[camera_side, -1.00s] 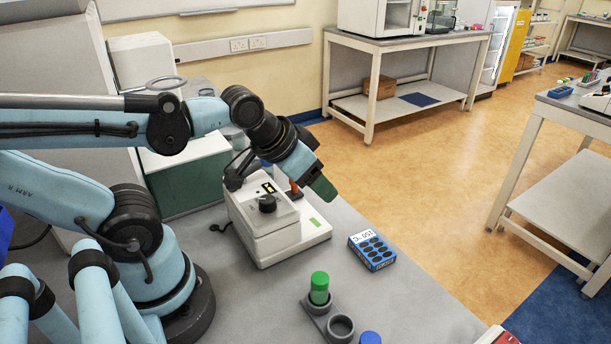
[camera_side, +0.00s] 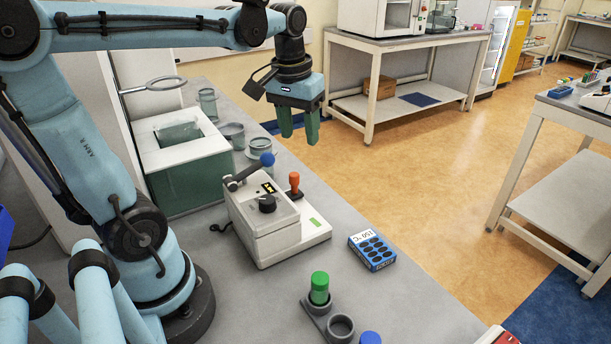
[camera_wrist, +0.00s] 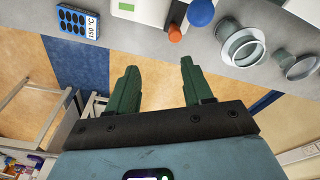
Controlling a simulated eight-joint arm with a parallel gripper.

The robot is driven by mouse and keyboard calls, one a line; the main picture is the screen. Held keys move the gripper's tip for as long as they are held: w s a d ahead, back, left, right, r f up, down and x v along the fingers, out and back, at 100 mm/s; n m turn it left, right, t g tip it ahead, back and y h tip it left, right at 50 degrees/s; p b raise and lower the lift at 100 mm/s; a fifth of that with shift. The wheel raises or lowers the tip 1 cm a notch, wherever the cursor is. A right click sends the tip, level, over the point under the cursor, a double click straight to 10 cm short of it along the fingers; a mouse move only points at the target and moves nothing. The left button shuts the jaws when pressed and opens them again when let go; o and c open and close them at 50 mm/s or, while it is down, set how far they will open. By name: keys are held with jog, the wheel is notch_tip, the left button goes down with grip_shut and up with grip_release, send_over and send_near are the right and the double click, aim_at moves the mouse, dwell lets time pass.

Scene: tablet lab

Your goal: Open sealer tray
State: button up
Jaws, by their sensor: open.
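The white sealer (camera_side: 275,240) stands on the grey bench in the side view, with a black knob (camera_side: 267,204) on its sloped top. Its lever with a blue ball (camera_side: 267,159) points up at the back. An upright orange handle (camera_side: 294,182) stands at the right part, which looks like the tray. My gripper (camera_side: 299,138) is open and empty, with its green fingers pointing down, above and apart from the sealer. The wrist view shows my gripper (camera_wrist: 158,66) with the orange handle (camera_wrist: 174,34) and blue ball (camera_wrist: 201,12) beyond the fingertips.
A blue block marked 150 °C (camera_side: 372,252) lies right of the sealer. A green-capped vial (camera_side: 319,288) stands in a grey holder at the front. Glass vessels (camera_side: 232,135) and a green-sided box (camera_side: 190,178) stand behind. The bench edge is close on the right.

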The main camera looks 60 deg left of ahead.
aim_at(294, 174)
jog(key=shift+n+g, duration=0.7)
jog(key=a+f, duration=0.1)
jog(key=f, duration=0.2)
jog(key=a+f, duration=0.1)
jog(key=f, duration=0.3)
jog(key=a+f, duration=0.1)
jog(key=f, duration=0.3)
jog(key=shift+w+f, duration=0.1)
jog(key=shift+w, duration=0.05)
grip_shut()
